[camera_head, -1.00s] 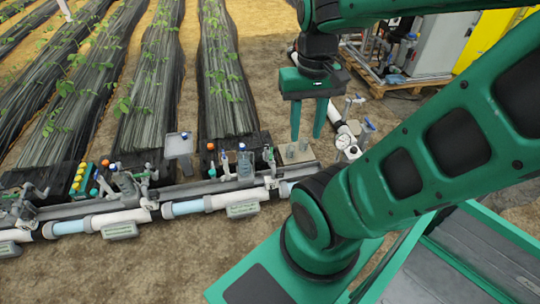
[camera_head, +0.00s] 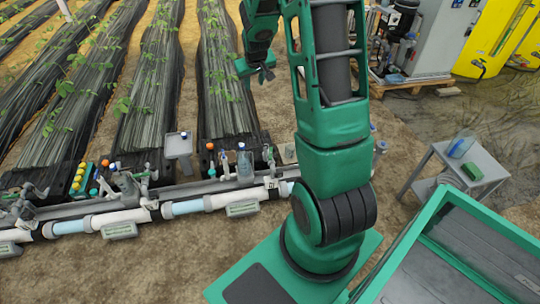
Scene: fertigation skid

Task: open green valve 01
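My gripper (camera_head: 256,70) is raised above the dark crop row at the top centre, left of my arm's upright links. It is small and turned side-on, so I cannot tell its finger gap, and I see nothing held in it. Valve fittings (camera_head: 130,185) stand along the grey and white pipe line (camera_head: 170,208) at the ends of the crop rows, well below and nearer than the gripper. No number is readable on them, and I cannot pick out which is green valve 01. My arm hides the right part of the line.
Bare soil lies before the pipe.

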